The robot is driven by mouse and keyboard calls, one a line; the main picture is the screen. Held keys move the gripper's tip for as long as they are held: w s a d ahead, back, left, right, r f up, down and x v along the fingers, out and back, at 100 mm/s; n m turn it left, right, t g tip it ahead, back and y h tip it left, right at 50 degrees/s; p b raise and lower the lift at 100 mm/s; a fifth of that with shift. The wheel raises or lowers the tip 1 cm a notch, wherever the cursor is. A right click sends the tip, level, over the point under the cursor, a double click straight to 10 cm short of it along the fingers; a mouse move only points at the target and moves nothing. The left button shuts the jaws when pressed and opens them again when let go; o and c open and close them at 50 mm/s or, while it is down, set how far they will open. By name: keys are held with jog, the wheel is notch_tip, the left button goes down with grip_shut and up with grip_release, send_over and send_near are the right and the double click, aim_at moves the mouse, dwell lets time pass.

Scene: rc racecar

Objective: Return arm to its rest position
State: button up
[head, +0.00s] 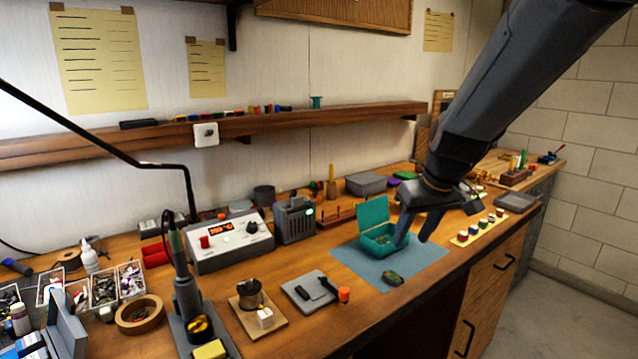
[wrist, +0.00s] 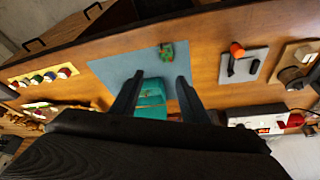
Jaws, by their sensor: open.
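My gripper (head: 416,228) hangs over the right part of the workbench in the head view, above the blue-grey mat (head: 345,258). Its two fingers are apart with nothing between them; the fingers also show in the wrist view (wrist: 158,88). A teal box (head: 376,241) with its lid raised stands on the mat, just behind and left of the fingers. In the wrist view the teal box (wrist: 151,98) shows between and beyond the fingers, partly hidden.
A strip of small colored pots (head: 478,229) lies right of the mat. A wall shelf (head: 240,124) runs along the back.

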jog(key=s+f+m+g, duration=0.1)
jog(key=s+f, duration=0.3)
jog(key=s, duration=0.3)
jog(key=s+f+g, duration=0.1)
jog(key=s+f, duration=0.3)
jog(key=s, duration=0.3)
jog(key=s+a+f+m+g+h, duration=0.1)
jog(key=s+f, duration=0.3)
jog(key=s, duration=0.3)
jog(key=shift+m+g, duration=0.3)
jog(key=shift+s+r, duration=0.1)
